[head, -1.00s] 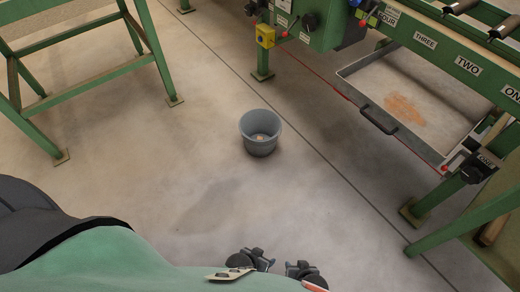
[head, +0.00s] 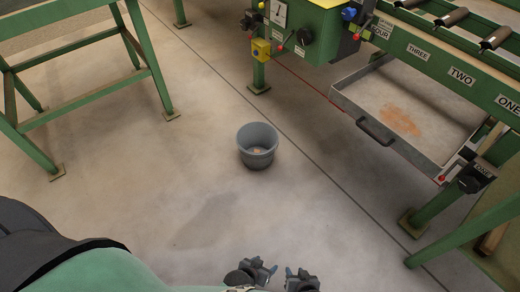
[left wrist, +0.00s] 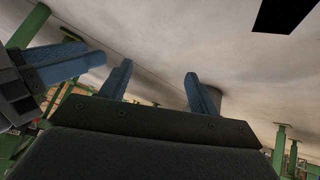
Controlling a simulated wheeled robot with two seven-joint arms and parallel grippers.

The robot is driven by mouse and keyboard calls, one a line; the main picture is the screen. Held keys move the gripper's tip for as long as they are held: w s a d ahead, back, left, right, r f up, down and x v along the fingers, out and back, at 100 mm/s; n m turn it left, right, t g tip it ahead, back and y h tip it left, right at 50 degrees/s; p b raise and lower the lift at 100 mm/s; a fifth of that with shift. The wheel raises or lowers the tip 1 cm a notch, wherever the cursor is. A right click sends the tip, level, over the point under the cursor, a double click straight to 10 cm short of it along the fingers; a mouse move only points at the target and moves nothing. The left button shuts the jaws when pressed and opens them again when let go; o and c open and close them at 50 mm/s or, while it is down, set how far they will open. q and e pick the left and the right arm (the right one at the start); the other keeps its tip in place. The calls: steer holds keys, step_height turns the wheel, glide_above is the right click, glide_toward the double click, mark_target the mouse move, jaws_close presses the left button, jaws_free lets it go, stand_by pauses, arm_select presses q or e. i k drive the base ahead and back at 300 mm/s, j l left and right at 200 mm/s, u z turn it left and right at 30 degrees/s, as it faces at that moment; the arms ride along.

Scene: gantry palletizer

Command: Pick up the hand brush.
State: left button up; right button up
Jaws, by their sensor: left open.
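I cannot make out a hand brush in either view. A grey bucket (head: 257,146) stands upright on the floor in the middle of the head view, with a small pale patch inside it. My left gripper (head: 263,266) is at the bottom edge of the head view, on the near side of the bucket and apart from it. In the left wrist view its two blue fingers (left wrist: 158,88) are spread with nothing between them. My right gripper (head: 296,275) is just to the right of the left one; its finger gap is too small to judge.
A green frame (head: 150,60) stands at the upper left. At the right, a green conveyor frame with numbered labels (head: 460,76) stands over a grey tray (head: 440,150) with a handle and an orange-brown stain. A green control box (head: 305,30) is at the top. The floor around the bucket is clear.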

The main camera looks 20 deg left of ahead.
mark_target(489, 242)
steer(key=z, duration=1.75)
